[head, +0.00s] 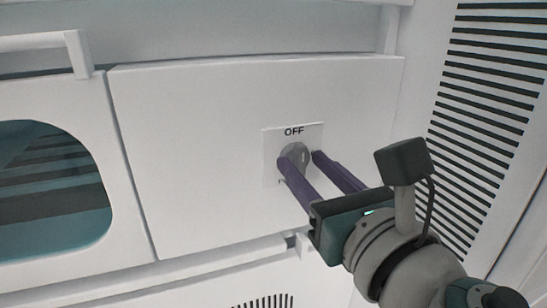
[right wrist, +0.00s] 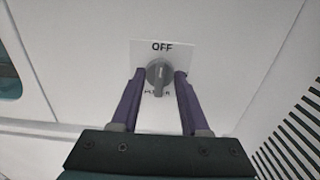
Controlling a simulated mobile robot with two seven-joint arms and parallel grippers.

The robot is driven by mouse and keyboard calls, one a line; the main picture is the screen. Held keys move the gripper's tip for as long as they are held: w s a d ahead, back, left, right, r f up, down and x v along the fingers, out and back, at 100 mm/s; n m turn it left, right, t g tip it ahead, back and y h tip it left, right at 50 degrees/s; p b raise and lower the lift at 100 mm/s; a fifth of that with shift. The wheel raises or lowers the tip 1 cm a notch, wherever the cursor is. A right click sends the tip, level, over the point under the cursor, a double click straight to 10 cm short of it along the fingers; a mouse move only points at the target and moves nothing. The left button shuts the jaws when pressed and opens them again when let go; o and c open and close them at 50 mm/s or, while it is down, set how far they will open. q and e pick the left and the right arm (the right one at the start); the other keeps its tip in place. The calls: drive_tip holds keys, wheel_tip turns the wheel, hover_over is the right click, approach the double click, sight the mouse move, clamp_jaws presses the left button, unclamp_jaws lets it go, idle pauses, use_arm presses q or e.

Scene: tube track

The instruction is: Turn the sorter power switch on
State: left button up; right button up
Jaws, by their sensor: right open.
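The power switch is a round grey rotary knob (head: 295,154) on a white label plate (head: 272,142) marked "OFF" above it. The knob also shows in the right wrist view (right wrist: 159,75), with its ridge close to upright and lettering partly hidden below it. My right gripper (head: 303,160) is open, with one purple finger on each side of the knob. In the right wrist view the fingertips (right wrist: 160,74) flank the knob, and small gaps seem to show; I cannot tell whether either finger touches it. My left gripper is in neither view.
The plate sits on a smooth white panel (head: 190,140). To the left is a panel with a rounded dark window (head: 50,190) and a handle (head: 45,42) above. A slatted vent (head: 490,100) is at the right. A ledge (head: 215,262) runs below the panel.

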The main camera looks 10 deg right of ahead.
clamp_jaws()
idle(0.4)
